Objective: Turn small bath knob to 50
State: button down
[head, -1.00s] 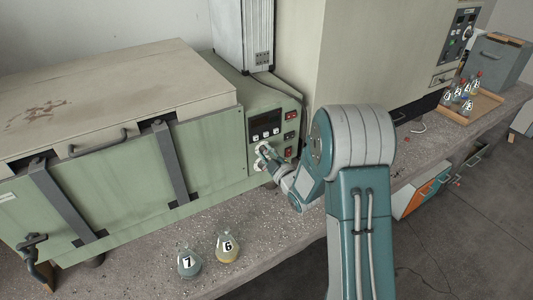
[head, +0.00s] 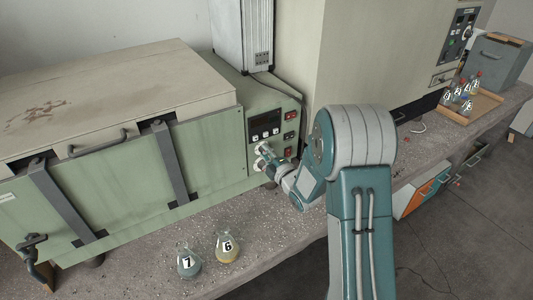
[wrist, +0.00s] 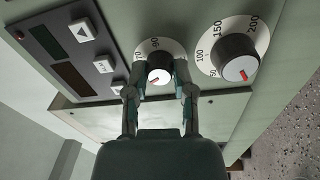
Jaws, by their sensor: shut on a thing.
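The small bath knob (wrist: 160,66) is a dark knob with a pale front face and a red mark, set on a white dial with black numbers. In the wrist view, my gripper (wrist: 159,82) has a finger on either side of it and is shut on it. The red mark points toward the bottom of the picture, slightly left; the number it faces cannot be read. In the head view, my gripper (head: 263,155) is at the front panel (head: 276,118) of the green bath (head: 100,185) and hides most of the knob.
A larger knob (wrist: 236,58), with its own white dial, sits close to the right of the gripper. A button panel (wrist: 72,52) is on the left. Flasks labelled 7 (head: 189,263) and 6 (head: 228,248) stand on the bench (head: 255,235) below. A tray (head: 486,104) holds several flasks.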

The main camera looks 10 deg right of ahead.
jog(key=shift+s+a+f, duration=0.1)
jog(key=shift+f, duration=0.15)
jog(key=shift+c, duration=2.3)
grip_release()
jog(key=shift+a+r, duration=0.1)
jog(key=v, duration=1.1)
jog(key=shift+s+d, duration=0.2)
jog(key=shift+s, duration=0.15)
